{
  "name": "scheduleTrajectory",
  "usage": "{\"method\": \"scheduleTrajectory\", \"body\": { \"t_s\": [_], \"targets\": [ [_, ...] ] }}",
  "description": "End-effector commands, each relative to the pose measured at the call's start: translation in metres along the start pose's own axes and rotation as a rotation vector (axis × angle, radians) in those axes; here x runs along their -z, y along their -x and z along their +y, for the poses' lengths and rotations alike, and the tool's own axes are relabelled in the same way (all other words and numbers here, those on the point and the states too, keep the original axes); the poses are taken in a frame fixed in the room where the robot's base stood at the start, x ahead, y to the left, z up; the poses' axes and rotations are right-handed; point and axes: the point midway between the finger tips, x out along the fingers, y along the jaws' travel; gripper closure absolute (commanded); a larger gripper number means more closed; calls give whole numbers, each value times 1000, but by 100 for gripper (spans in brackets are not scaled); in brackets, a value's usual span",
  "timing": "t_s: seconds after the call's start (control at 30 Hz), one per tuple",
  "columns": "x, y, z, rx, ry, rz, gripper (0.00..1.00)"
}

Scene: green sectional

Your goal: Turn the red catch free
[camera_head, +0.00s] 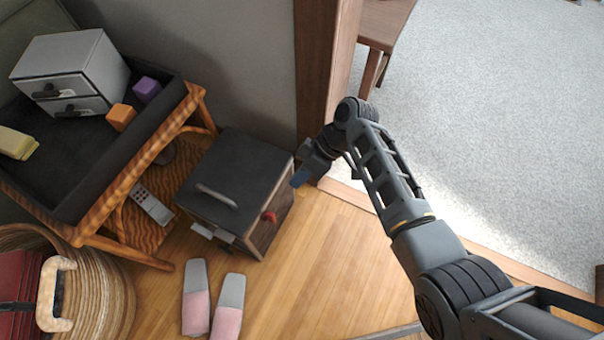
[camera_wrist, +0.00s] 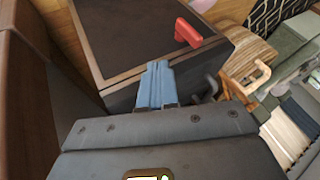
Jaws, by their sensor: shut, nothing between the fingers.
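A small dark cabinet (camera_head: 240,170) with a wood-edged side stands on the floor. The red catch (camera_head: 268,216) sits on its right-hand side. In the wrist view the red catch (camera_wrist: 188,33) is a red bar on a dark panel (camera_wrist: 125,35), lying slantwise in the picture. My gripper (camera_head: 298,180) is beside the cabinet's far right corner, apart from the catch. In the wrist view its blue fingers (camera_wrist: 156,68) are together and empty, over the panel's edge, with the catch above and to their right. Whether the fingers touch the cabinet cannot be told.
A wooden bench (camera_head: 185,110) with a dark top holds a small drawer unit (camera_head: 85,65) and blocks. A remote (camera_head: 152,206) lies beneath it. Pink slippers (camera_head: 196,300) and a wicker basket (camera_head: 105,290) are in front. A door post (camera_head: 315,70) stands close behind my gripper. Floor right of the cabinet is clear.

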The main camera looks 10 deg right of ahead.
Motion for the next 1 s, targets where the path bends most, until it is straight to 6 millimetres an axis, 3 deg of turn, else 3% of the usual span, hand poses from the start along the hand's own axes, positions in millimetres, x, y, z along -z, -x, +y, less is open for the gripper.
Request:
{"method": "scheduleTrajectory", "body": {
  "t_s": [0.03, 0.3, 0.6, 1.0],
  "targets": [
    [-2, -15, 1, 3, 2, -3, 100],
    [-2, -64, -2, 1, 3, -2, 100],
    [0, -75, -33, 0, 2, -1, 100],
    [0, -76, -36, 0, 0, 0, 100]
  ]
}}
